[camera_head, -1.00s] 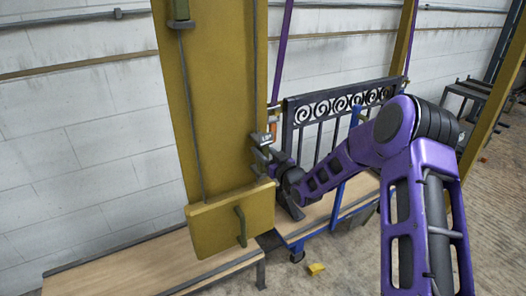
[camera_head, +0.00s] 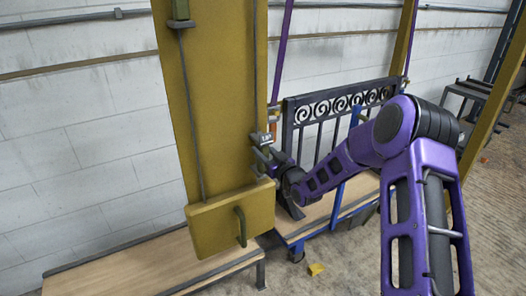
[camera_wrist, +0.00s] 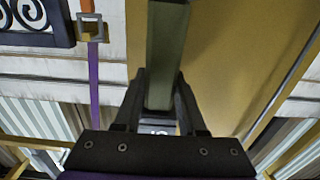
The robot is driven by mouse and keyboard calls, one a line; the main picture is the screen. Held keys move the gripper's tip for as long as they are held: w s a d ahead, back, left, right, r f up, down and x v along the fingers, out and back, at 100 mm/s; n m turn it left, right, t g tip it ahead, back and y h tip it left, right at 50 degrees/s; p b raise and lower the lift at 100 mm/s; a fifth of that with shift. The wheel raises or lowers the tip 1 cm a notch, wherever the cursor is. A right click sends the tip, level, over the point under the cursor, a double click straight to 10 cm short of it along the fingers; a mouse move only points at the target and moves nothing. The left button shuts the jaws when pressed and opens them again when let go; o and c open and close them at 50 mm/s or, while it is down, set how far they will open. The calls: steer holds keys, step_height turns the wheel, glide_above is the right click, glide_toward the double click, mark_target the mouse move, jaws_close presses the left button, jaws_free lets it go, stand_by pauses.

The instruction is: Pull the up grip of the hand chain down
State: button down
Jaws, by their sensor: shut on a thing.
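The up grip (camera_head: 261,138), a small grey block with a pale label, hangs on the right strand of the hand chain (camera_head: 254,70), in front of the yellow post (camera_head: 215,110). My gripper (camera_head: 262,160) is at the up grip, near the post's right edge. In the wrist view the fingers of my gripper (camera_wrist: 160,100) are shut on the grey-green grip (camera_wrist: 166,55), one on each side. Part of the label shows between the fingers. The other grip (camera_head: 180,12) is high on the left strand. Finger contact is too small to see in the head view.
A yellow box (camera_head: 230,220) with a handle juts out at the post's foot. A dark scrollwork gate (camera_head: 340,110) stands behind my arm. A wooden bench (camera_head: 150,265) lies below left.

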steer(key=shift+s+d+f+b, duration=0.1)
steer(key=shift+s+f+b, duration=0.1)
steer(key=shift+f+b, duration=1.35)
steer(key=shift+f, duration=0.15)
steer(key=c, duration=0.7)
jaws_free()
steer(key=shift+w+f, duration=0.1)
steer(key=shift+o, duration=1.1)
steer(key=shift+r, duration=0.35)
steer(key=shift+s+d+r, duration=0.1)
steer(key=shift+s+d, duration=0.1)
steer(key=shift+s, duration=0.05)
steer(key=p+v, duration=0.1)
steer(key=v, duration=1.5)
steer(key=shift+s+d, duration=0.15)
steer(key=shift+s, duration=0.15)
